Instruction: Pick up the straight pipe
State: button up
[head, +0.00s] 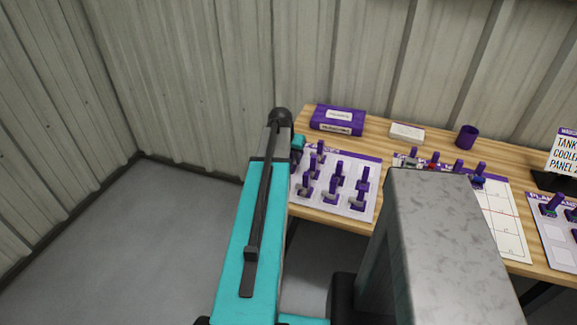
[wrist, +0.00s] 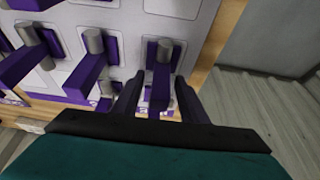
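Several purple upright pieces with short grey cylinders stand on a white board (head: 365,208) on the wooden table. Which of them is the straight pipe I cannot tell. In the wrist view, one purple piece (wrist: 161,86) with a grey cylinder (wrist: 165,50) stands between the two dark fingers of my gripper (wrist: 157,92). The fingers are apart, one on each side of it, and I see no clear contact. More such pieces stand to the left, one with a grey cylinder (wrist: 93,42). In the head view my arm hides the gripper's fingers.
A purple box (head: 338,118), a small white block (head: 407,132) and a purple cup (head: 467,136) stand at the table's back. More boards with pieces (head: 505,220) lie to the right. A corrugated wall (head: 190,80) rises behind; the floor (head: 110,240) at left is clear.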

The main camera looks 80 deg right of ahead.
dwell(0.3)
grip_shut()
jog(key=shift+r, duration=0.25)
notch_tip(320, 180, up, 10)
jog(key=b, duration=0.2)
jog(key=shift+f, duration=0.2)
dwell(0.5)
jog(key=shift+w, duration=0.1)
dwell(0.4)
